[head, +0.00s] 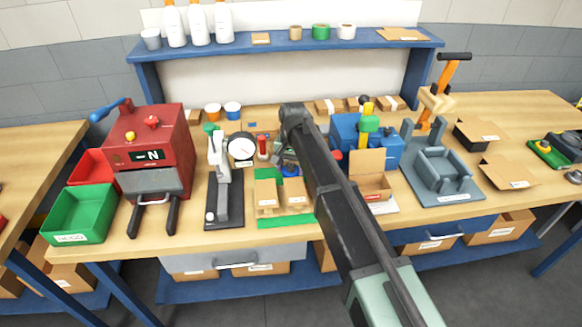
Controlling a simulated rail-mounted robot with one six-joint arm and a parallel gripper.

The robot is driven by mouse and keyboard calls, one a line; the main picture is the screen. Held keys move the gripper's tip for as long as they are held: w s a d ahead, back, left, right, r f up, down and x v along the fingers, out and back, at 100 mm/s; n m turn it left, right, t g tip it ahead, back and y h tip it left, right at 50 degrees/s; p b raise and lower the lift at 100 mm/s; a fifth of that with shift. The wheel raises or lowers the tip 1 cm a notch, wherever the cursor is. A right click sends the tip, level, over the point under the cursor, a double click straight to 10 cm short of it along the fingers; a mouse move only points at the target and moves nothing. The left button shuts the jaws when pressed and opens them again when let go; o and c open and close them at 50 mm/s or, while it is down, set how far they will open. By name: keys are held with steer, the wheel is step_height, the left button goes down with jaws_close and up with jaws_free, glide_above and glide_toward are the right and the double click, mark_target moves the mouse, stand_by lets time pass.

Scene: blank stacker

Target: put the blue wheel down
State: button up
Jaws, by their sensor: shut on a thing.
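My arm reaches across the workbench (262,240) from the lower right, and its far end bends down behind the dial gauge's right side. My gripper (287,155) is small and mostly hidden by my own arm, low over the middle of the bench. It is shut on a small blue thing, the blue wheel (290,170), of which only a little shows. Whether the wheel touches the surface below cannot be told.
A white dial gauge (241,147) and a dark press stand (224,195) are to the left. A red machine (150,150) stands further left. A blue box (345,132) and a grey fixture (440,170) are to the right.

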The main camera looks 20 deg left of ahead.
step_height(320, 180, up, 18)
steer(key=p, duration=1.7)
steer(key=b, duration=0.7)
glide_above(291, 165)
step_height(291, 165, down, 6)
steer(key=shift+f, duration=0.2)
